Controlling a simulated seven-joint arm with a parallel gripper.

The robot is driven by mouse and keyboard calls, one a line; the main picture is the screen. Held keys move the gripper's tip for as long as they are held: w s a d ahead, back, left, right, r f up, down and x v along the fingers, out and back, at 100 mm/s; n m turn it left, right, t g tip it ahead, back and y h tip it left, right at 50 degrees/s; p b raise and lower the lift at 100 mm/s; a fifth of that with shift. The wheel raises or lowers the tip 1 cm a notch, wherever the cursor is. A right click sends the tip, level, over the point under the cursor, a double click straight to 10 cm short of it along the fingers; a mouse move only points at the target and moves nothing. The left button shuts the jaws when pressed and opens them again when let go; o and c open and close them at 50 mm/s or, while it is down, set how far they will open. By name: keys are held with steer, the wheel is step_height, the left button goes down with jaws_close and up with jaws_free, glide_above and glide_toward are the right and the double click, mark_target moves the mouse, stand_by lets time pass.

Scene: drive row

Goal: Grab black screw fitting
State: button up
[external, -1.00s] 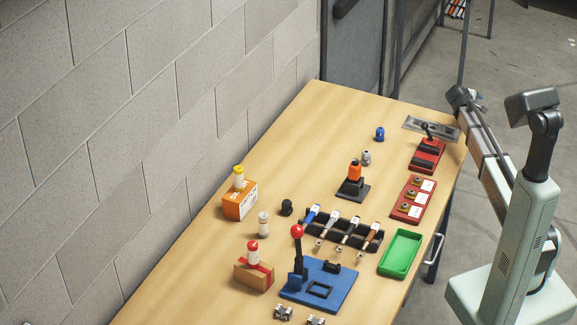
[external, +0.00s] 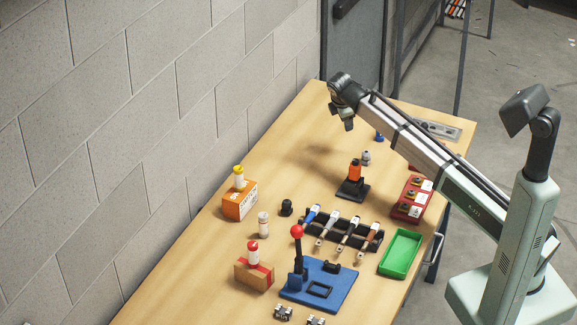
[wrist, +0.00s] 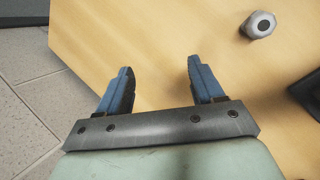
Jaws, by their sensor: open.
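The black screw fitting (external: 287,207) stands on the table, left of the rack of tools and right of the orange box. It is small and dark, with a rounded top. My gripper (external: 348,124) is raised above the far part of the table, well away from the black fitting. In the wrist view my gripper (wrist: 160,65) has its two blue fingers spread apart with nothing between them. The black fitting does not show in the wrist view.
A grey fitting (external: 366,158), also in the wrist view (wrist: 259,25), and a partly hidden blue fitting (external: 380,137) stand near the far end. An orange-topped device (external: 354,171), tool rack (external: 346,232), blue lever base (external: 330,286) and green tray (external: 401,252) occupy the table.

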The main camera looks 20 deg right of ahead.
steer(key=s+a+r+n+g+y, duration=0.1)
steer(key=s+a, duration=0.5)
steer(key=a, duration=0.3)
steer(key=s+a+r+g+y, duration=0.1)
steer(key=s+a, duration=0.5)
steer(key=a, duration=0.4)
steer(key=n+g+y, duration=0.1)
steer(key=n+g, duration=0.1)
glide_toward(287, 200)
step_height(287, 200, down, 11)
steer(key=shift+f, duration=0.25)
steer(key=shift+c, duration=0.2)
steer(key=c, duration=1)
